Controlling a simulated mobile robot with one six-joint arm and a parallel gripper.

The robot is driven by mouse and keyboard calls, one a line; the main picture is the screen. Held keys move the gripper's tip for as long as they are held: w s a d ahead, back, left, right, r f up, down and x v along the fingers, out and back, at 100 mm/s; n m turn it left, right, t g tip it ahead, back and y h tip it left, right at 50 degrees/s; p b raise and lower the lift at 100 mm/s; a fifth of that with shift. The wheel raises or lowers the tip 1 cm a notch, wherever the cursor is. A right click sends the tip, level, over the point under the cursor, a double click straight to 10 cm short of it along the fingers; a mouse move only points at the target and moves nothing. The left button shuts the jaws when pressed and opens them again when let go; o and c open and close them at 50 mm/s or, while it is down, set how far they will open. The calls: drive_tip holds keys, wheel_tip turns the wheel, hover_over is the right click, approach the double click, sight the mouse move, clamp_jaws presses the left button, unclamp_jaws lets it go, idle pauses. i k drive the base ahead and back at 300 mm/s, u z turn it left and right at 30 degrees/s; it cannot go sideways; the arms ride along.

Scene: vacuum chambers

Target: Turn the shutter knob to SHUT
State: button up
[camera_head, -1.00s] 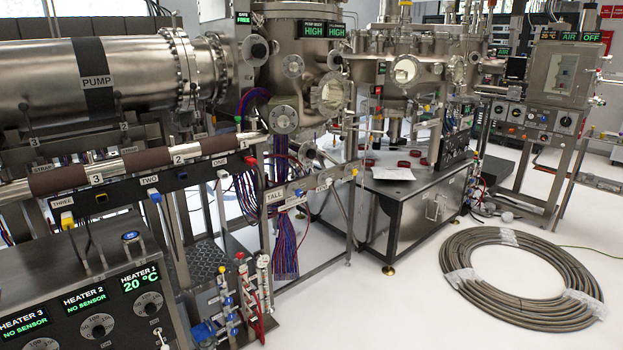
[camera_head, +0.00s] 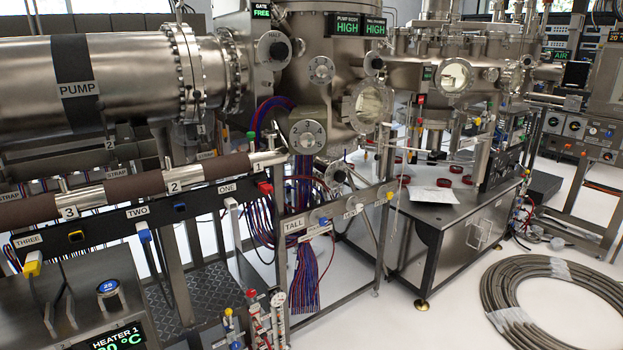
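No knob that I can read as the shutter knob shows in the head view. A steel vacuum chamber (camera_head: 325,75) stands at the centre, with round ports and a numbered round flange (camera_head: 307,137). A second steel chamber (camera_head: 480,72) stands to its right, with a glass window. A rail in front carries a TALL label (camera_head: 294,226) and a small round fitting (camera_head: 325,222); other labels there are too small to read. My gripper is not in view.
A large PUMP cylinder (camera_head: 140,80) lies at left above a rail with numbered sleeves (camera_head: 120,190). A heater box (camera_head: 85,290) stands at bottom left. A coiled hose (camera_head: 500,300) lies on the floor at right. White floor (camera_head: 450,320) is clear between the frame and the coil.

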sight(376, 64)
drive_tip(key=u, duration=0.1)
drive_tip(key=i, duration=0.85)
drive_tip(key=u, duration=0.05)
